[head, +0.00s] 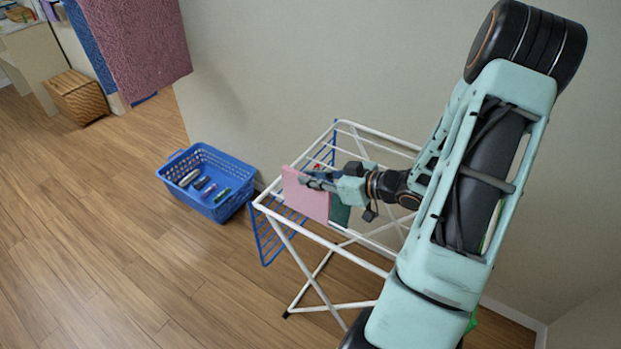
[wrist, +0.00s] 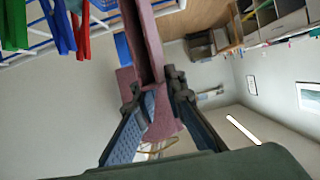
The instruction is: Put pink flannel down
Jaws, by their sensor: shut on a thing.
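The pink flannel (head: 304,197) hangs from my gripper (head: 318,180) at the white drying rack (head: 335,243), by its left end. In the head view I cannot tell whether the flannel touches the rack's bars. In the wrist view the flannel (wrist: 142,40) runs up between the two fingers of my gripper (wrist: 155,93), which are shut on it. A dark green cloth (head: 340,213) shows just behind the flannel and is mostly hidden.
A blue basket (head: 207,183) with several small items stands on the floor left of the rack. A large pink towel (head: 140,45) and a blue towel (head: 90,50) hang at upper left. A wicker box (head: 76,97) stands behind. The wooden floor at left is clear.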

